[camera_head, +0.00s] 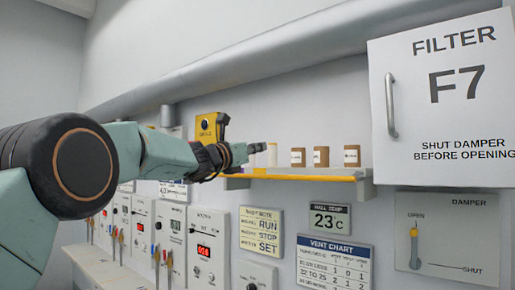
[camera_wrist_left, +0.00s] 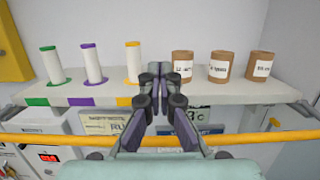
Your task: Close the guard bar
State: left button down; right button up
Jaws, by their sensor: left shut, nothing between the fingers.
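The guard bar is a yellow-orange rod (camera_wrist_left: 250,138) that runs across the left wrist view, below and in front of the shelf edge. In the head view the bar (camera_head: 295,178) lies low along the shelf's front. The shelf (camera_wrist_left: 220,93) carries white spools on green, purple and yellow bases and brown labelled jars. My left gripper (camera_head: 257,148) is shut and empty, at the left part of the shelf. In the left wrist view its fingertips (camera_wrist_left: 168,73) lie above the bar, between the yellow-based spool and the nearest jar. Contact with the bar cannot be told. My right gripper is not in view.
A yellow box (camera_head: 212,126) is on the wall behind my left wrist. A white filter cabinet (camera_head: 440,100) with a handle stands out at the right, above a damper panel (camera_head: 447,238). Control panels and signs line the wall below the shelf.

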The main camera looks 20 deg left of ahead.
pick_arm(q)
jog(key=shift+w+d, duration=0.1)
jog(key=shift+d, duration=0.15)
jog(key=shift+s+a+r, duration=0.1)
jog(key=shift+s, duration=0.1)
jog(key=shift+a, duration=0.15)
